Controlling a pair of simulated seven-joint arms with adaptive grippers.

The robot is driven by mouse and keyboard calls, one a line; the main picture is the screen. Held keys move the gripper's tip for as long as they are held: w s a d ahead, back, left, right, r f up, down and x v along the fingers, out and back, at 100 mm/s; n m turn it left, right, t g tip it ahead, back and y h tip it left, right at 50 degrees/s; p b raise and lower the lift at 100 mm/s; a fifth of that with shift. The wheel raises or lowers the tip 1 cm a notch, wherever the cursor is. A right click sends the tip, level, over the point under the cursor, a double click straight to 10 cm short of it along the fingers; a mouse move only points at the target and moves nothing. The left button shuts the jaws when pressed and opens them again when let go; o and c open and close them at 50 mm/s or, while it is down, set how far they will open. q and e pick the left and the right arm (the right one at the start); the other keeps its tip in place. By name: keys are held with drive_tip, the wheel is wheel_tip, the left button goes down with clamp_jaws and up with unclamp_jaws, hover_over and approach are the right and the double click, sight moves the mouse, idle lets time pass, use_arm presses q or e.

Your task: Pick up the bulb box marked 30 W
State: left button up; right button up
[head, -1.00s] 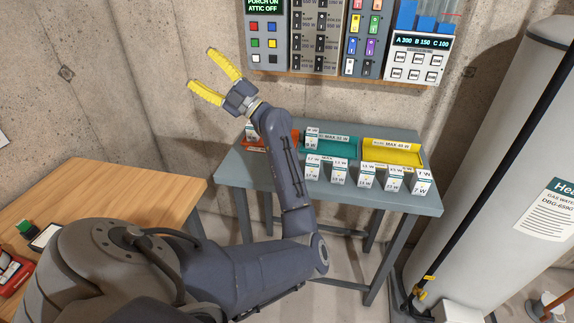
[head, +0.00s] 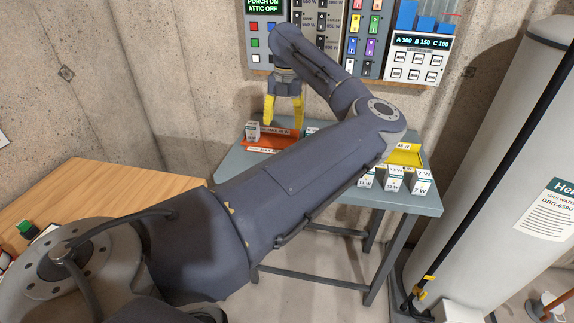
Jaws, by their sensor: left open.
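Several small white bulb boxes with green bands stand on the grey table (head: 432,206). One box (head: 252,131) stands at the left end of the orange-red tray (head: 262,141). Others, including one front box (head: 394,183), stand at the right by the yellow tray (head: 405,158). My left arm hides the teal tray and the middle boxes. My right gripper is not in view.
A wall panel with switches (head: 365,45) hangs just behind the table, close to my left arm. A wooden table (head: 130,185) is at the left. A large grey tank (head: 520,130) with a black pole stands at the right.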

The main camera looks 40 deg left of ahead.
use_arm(q)
drive_tip(key=f, duration=0.8)
drive_tip(key=d+f, duration=0.1)
drive_tip(key=f, duration=0.2)
drive_tip(key=shift+w+f, duration=0.4)
drive_tip(key=shift+s+f, duration=0.2)
drive_tip(key=shift+f, duration=2.45)
drive_tip(key=shift+c, duration=0.2)
drive_tip(key=c, duration=1.2)
